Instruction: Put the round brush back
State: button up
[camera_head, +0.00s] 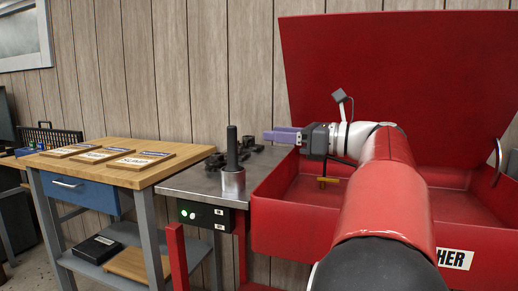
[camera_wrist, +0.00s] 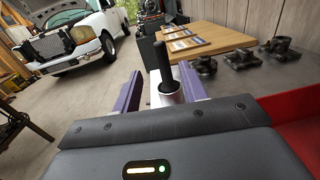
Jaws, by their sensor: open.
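The round brush (camera_head: 232,145) shows as a black upright handle standing in a silver metal cup (camera_head: 233,185) on a grey metal side table. In the wrist view the handle (camera_wrist: 161,62) and the cup (camera_wrist: 168,88) appear between my two purple fingers. My gripper (camera_head: 272,135) is open and empty, with its fingers pointing left, to the right of the brush handle in the head view. In the wrist view my gripper (camera_wrist: 160,92) has a clear gap between its fingers. The brush's lower end is hidden in the cup.
Dark metal parts (camera_head: 245,152) lie on the side table behind the brush. A red washer basin (camera_head: 280,225) with a raised lid is at right, with a brass-coloured fitting (camera_head: 328,181) inside. A wooden bench (camera_head: 140,178) with several labelled boards stands at left. A white pickup (camera_wrist: 75,40) is farther off.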

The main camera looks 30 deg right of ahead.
jog(key=shift+s, duration=0.1)
jog(key=s+a+f+n+g+h, duration=0.2)
jog(key=a+f+n+g, duration=0.3)
jog(key=a+f, duration=0.45)
jog(key=s+a+f+n+g+h, duration=0.1)
jog(key=s+a+f+n+g, duration=0.15)
jog(key=a+f+n, duration=0.65)
jog(key=s+a+f+n+g+h, duration=0.1)
jog(key=s+a+f+n+h, duration=0.1)
jog(key=s+f+n, duration=0.4)
jog(key=s+a+f+n+g+h, duration=0.1)
jog(key=s+f+n+h, duration=0.3)
jog(key=s+f+n, duration=0.2)
notch_tip(320, 180, down, 2)
jog(key=n, duration=0.3)
jog(key=shift+a+f+h, duration=0.2)
jog(key=shift+a+h, duration=0.2)
